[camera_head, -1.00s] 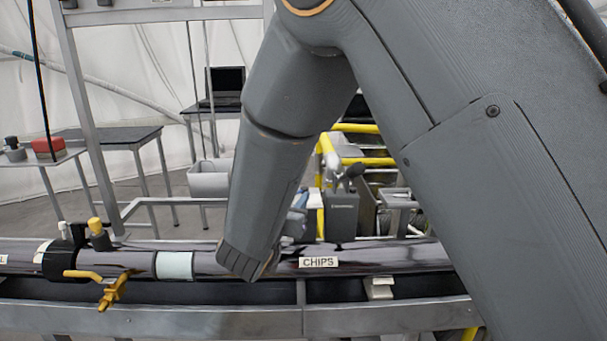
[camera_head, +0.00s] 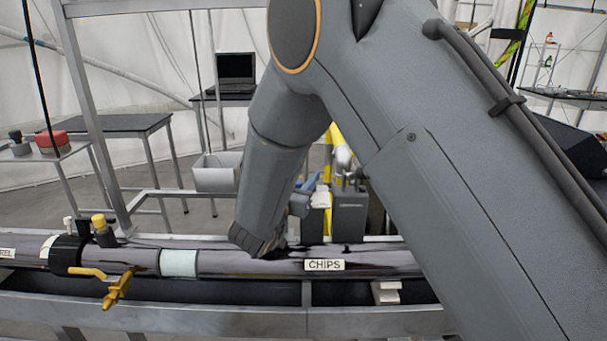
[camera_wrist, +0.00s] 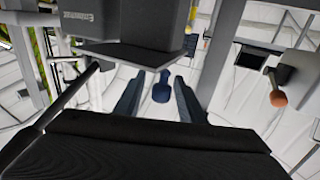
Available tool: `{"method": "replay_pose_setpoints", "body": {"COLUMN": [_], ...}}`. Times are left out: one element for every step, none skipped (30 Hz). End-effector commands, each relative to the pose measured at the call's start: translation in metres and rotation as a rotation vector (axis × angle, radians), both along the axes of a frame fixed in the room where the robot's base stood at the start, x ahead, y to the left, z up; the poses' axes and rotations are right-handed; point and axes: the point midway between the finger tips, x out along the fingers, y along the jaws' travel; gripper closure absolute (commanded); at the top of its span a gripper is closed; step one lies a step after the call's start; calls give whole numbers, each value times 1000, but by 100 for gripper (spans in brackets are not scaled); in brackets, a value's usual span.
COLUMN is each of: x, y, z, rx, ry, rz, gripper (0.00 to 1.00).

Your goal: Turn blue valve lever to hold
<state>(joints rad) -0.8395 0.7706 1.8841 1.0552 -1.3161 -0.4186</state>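In the wrist view a blue lever end (camera_wrist: 161,88) shows between the two fingers of my gripper (camera_wrist: 158,98). The fingers are apart, with gaps to the blue piece on both sides. I cannot tell how far beyond the fingertips it lies. In the head view my forearm and wrist cover the middle of the scene, and the gripper's fingers are hidden. A bluish shape (camera_head: 303,196) shows just right of my wrist, partly hidden; I cannot tell if it is the lever.
A dark pipe (camera_head: 220,263) with a CHIPS label (camera_head: 324,265) runs across the front. A yellow valve handle (camera_head: 116,289) hangs at its left. A grey bin (camera_head: 215,178) and tables stand behind. In the wrist view a dark box (camera_wrist: 130,25) overhangs the fingers.

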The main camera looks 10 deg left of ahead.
Motion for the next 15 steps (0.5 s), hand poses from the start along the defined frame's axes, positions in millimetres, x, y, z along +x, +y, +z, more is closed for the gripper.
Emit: {"method": "replay_pose_setpoints", "body": {"x": [3,5,6,7,7,8,8,7,7,7,7,7,7,7,7], "y": [-1,-1,0,0,0,0,0,1,1,1,1,1,1,1,1], "z": [0,0,0,-1,-1,-1,-1,-1,-1,-1,-1,-1,-1,-1,-1], "rx": [-1,-1,-1,-1,-1,-1,-1,-1,-1,-1,-1,-1,-1,-1,-1], "ry": [1,1,1,1,1,1,1,1,1,1,1,1,1,1,1], "rz": [0,1,2,2,3,3,4,5,5,5,5,5,5,5,5], "gripper": [64,64,64,64,64,64,64,64,64,64,64,67,72,77,84]}}
